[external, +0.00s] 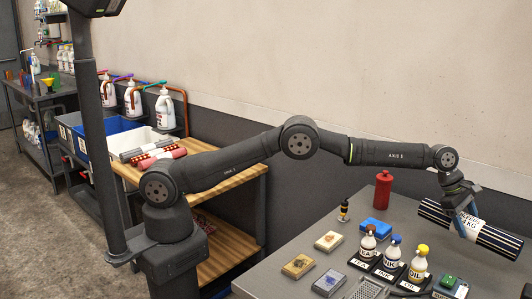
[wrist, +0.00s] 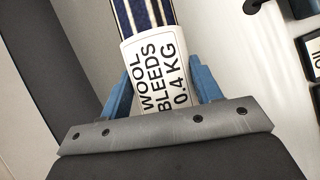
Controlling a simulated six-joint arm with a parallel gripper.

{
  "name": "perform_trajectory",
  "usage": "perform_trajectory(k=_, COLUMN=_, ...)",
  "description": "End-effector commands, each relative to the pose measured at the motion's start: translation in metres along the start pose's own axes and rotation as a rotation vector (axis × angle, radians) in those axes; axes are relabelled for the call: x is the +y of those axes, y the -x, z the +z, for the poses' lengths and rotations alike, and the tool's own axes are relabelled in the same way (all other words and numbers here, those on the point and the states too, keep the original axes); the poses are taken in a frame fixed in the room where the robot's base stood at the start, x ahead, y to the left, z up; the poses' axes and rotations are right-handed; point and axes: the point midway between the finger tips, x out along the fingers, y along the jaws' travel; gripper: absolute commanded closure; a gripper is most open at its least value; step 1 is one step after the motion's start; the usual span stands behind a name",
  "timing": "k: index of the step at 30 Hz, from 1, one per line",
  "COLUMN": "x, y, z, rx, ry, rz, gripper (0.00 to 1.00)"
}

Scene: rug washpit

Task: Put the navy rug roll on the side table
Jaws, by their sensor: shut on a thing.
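The navy rug roll (external: 500,242) has pale stripes and a white paper band. It is at the right of the external view, at the far right of the grey table (external: 310,255). My gripper (external: 462,218) has its blue fingers on either side of the band. In the wrist view the roll (wrist: 146,14) runs up between the fingers (wrist: 165,82), and its band reads WOOL BLEEDS 0.4 KG. I cannot tell whether the roll touches the grey tabletop. A wooden table (external: 234,158) stands left of it; no label shows which is the side table.
Several rug rolls (external: 155,157) lie on the wooden table, beside blue and white bins (external: 98,137). The grey table holds a red bottle (external: 383,190), dropper bottles (external: 392,257) on black stands, and several small blocks (external: 298,266). A dark post (external: 93,130) rises at left.

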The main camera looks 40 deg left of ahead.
Motion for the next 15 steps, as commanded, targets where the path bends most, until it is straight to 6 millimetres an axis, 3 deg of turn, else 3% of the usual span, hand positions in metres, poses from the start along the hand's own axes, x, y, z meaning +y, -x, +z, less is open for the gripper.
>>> perform_trajectory(k=6, x=0.021, y=-0.015, z=-0.017, rx=-0.002, ry=0.000, rz=0.002, gripper=0.77)
perform_trajectory(k=15, x=0.024, y=-0.024, z=-0.026, rx=-0.001, ry=-0.001, rz=0.000, gripper=0.77)
